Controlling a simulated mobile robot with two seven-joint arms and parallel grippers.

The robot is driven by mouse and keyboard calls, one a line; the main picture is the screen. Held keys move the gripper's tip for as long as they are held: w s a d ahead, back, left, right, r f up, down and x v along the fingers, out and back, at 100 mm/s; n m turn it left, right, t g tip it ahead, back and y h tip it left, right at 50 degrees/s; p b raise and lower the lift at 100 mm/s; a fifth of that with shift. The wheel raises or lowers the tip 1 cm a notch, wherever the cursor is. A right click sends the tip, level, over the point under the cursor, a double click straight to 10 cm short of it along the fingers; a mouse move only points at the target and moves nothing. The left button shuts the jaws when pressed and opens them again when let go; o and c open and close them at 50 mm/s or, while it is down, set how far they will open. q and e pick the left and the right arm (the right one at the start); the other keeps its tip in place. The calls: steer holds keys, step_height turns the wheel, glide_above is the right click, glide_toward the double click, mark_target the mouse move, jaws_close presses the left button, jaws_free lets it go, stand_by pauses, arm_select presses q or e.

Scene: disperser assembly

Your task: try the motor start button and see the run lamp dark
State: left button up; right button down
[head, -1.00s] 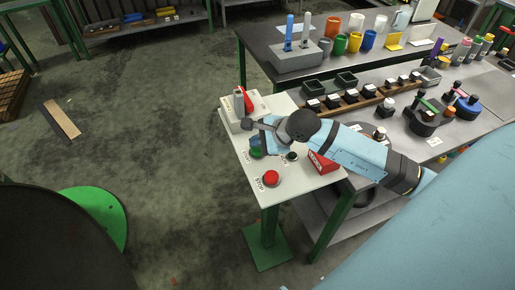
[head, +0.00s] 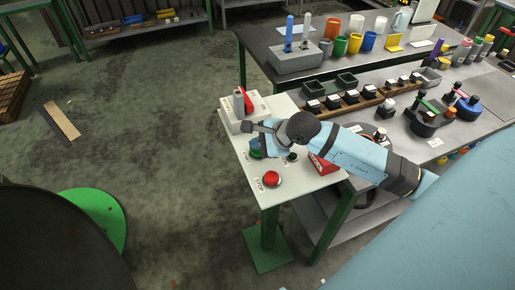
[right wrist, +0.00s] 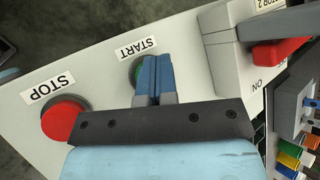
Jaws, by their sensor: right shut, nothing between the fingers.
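A white control panel (head: 306,180) on a green stand carries a green start button (head: 255,154), a red stop button (head: 271,179) and a small dark round piece (head: 292,157), likely the run lamp, showing no light. My right gripper (head: 259,150) is shut and empty, pointing down at the start button. In the right wrist view its blue fingers (right wrist: 154,68) cover much of the green button (right wrist: 136,70), beside the START label. Whether they touch it I cannot tell. The stop button (right wrist: 64,119) is clear of them. My left gripper is out of view.
A grey switch box (head: 241,113) with a red lever (head: 249,101) stands at the panel's back, close to my right gripper. A red wedge-shaped piece (head: 322,164) sits at the panel's right edge. Benches with cups and parts lie behind and to the right.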

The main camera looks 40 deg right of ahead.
mark_target(258, 151)
steer(key=shift+f+b, duration=0.35)
steer(key=shift+f, duration=0.1)
steer(key=shift+r, duration=0.1)
stand_by(0.5)
steer(key=shift+r+p, duration=0.7)
steer(key=shift+r, duration=0.5)
steer(key=shift+r, duration=0.1)
steer(key=shift+r+p, duration=1.3)
steer(key=shift+r, duration=1.15)
